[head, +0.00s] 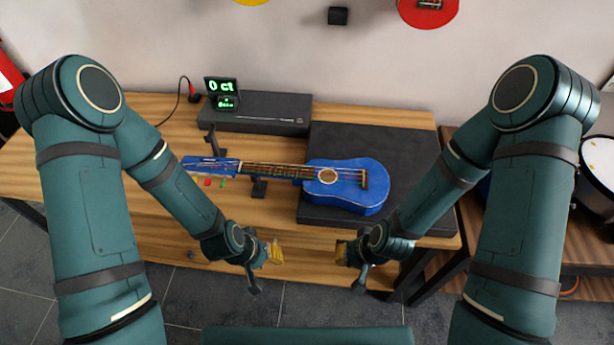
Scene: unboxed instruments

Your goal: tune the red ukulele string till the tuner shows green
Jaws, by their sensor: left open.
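A blue ukulele (376,197) lies with its body on a dark mat and its neck pointing left, held up by a small black support (259,188). At its headstock (192,162) a red tuning peg (208,183) and a green one stick out toward me. The strings run along the neck; the red string is too thin to follow fully. The tuner display (222,86) reads "0 ct" in green. My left gripper (275,252) is open and empty in front of the table edge, apart from the ukulele. My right gripper (342,252) hangs to its right, also clear of the ukulele; its jaw opening is unclear.
A wooden table (160,213) carries the dark mat (405,143) and a black box (264,112) behind the neck. A cable runs near the tuner to a red plug (194,97). A drum (600,165) stands at the right. The table's left part is bare.

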